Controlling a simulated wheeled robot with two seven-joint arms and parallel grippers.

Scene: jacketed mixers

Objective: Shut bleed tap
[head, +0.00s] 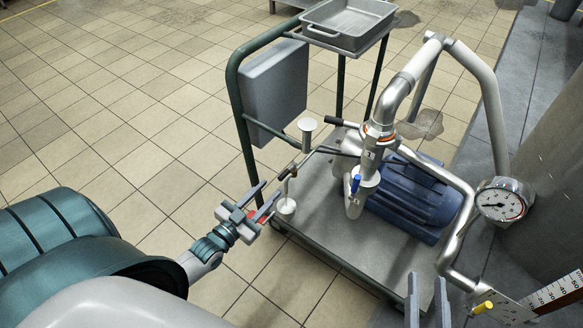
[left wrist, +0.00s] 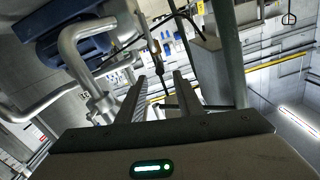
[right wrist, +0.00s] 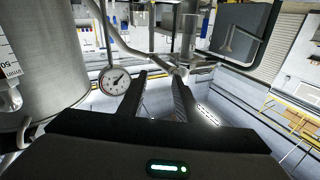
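A small bronze-coloured tap (head: 287,178) hangs on a thin pipe at the left edge of the cart, above a small white cup (head: 286,207); I take it for the bleed tap. A red piece (head: 259,215) shows by the gripper fingers; I cannot tell what it belongs to. My left gripper (head: 268,201) is open just left of the tap and cup. In the left wrist view the tap (left wrist: 158,62) appears beyond and between the spread fingers, apart from them. Its lever position is unclear. My right gripper (head: 428,288) is open and empty at the bottom right.
A pressure gauge (head: 500,204) and yellow-handled valve (head: 484,307) are at right. A grey tray (head: 350,38) sits high at the back. Tiled floor at left is clear.

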